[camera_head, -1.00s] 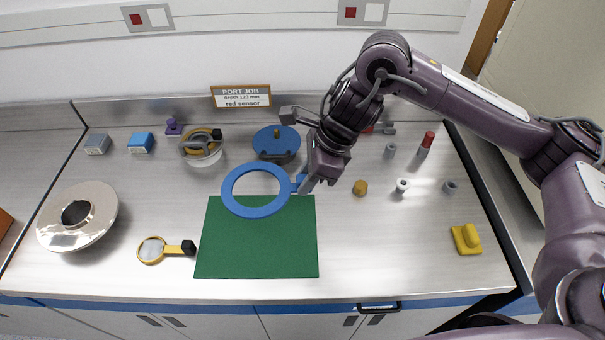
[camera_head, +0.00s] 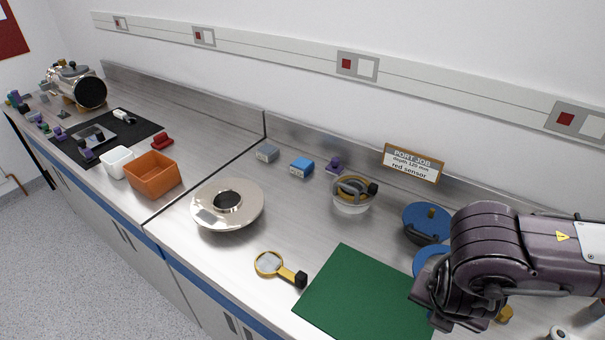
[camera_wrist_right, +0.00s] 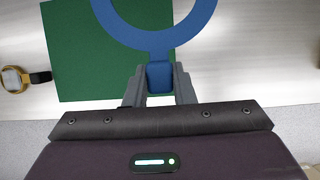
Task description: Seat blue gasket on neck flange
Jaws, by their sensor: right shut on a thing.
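The blue gasket (camera_wrist_right: 155,40) is a flat ring with a tab. My right gripper (camera_wrist_right: 159,78) is shut on that tab, and the ring extends beyond the fingers, over the green mat in the wrist view. In the head view the gasket (camera_head: 426,262) is mostly hidden behind my right wrist, and the fingertips are hidden too. A shiny round metal flange with a dark central neck opening (camera_head: 212,193) lies on the bench, left of the mat and well apart from the gasket. I cannot tell if it is the neck flange. My left gripper is not in view.
The green mat (camera_head: 365,298) lies flat left of my right wrist. An orange bin (camera_head: 152,184) and a metal chamber (camera_head: 72,82) are farther left.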

